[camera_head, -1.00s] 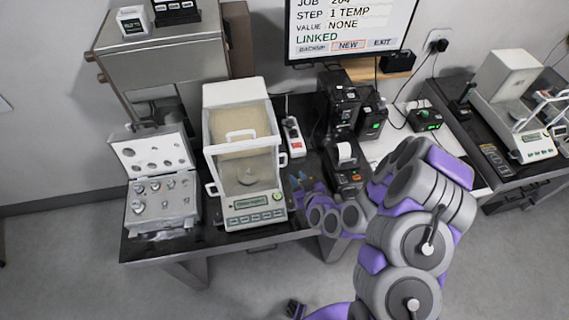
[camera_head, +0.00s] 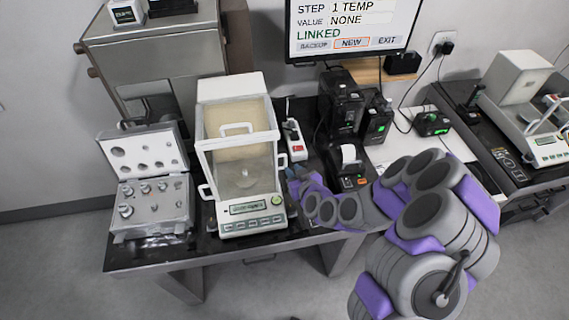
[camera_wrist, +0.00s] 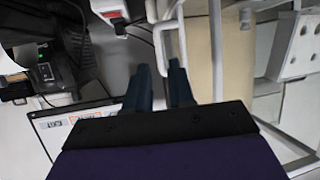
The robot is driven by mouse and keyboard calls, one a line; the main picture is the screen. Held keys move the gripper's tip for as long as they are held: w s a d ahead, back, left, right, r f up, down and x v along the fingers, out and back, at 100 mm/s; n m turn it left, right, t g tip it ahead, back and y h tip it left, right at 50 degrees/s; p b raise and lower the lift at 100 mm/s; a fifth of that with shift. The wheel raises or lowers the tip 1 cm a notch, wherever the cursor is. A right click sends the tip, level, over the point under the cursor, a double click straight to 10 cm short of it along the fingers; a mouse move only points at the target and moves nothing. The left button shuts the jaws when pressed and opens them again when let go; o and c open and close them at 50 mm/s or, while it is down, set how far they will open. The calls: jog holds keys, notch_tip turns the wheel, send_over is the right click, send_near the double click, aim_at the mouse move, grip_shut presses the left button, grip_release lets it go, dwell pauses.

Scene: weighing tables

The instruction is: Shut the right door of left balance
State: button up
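The left balance (camera_head: 238,205) stands on the left table, with a tall glass draft shield, a white frame and a front display panel. A white handle on its right side, belonging to the right door (camera_head: 282,160), shows just left of my gripper (camera_head: 290,178). I cannot tell from the head view how far that door is open. In the wrist view my gripper (camera_wrist: 159,68) has two dark fingers with a gap between them and nothing held. A pale loop-shaped handle (camera_wrist: 158,48) lies just beyond the fingertips; contact is unclear.
An open weight case (camera_head: 150,200) stands left of the balance. A white power strip (camera_head: 294,140) lies behind my gripper. A small printer (camera_head: 348,165) and black devices (camera_head: 342,105) stand to the right. Another balance (camera_head: 530,120) is on the far right table.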

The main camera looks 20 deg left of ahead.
aim_at(286, 162)
jog(key=b+x, duration=0.1)
jog(key=x, duration=0.6)
jog(key=shift+w+a+f+b, duration=0.15)
jog(key=shift+a+f+b, duration=0.1)
jog(key=shift+a+b, duration=0.1)
jog(key=shift+w, duration=0.2)
jog(key=shift+d, duration=0.1)
grip_shut()
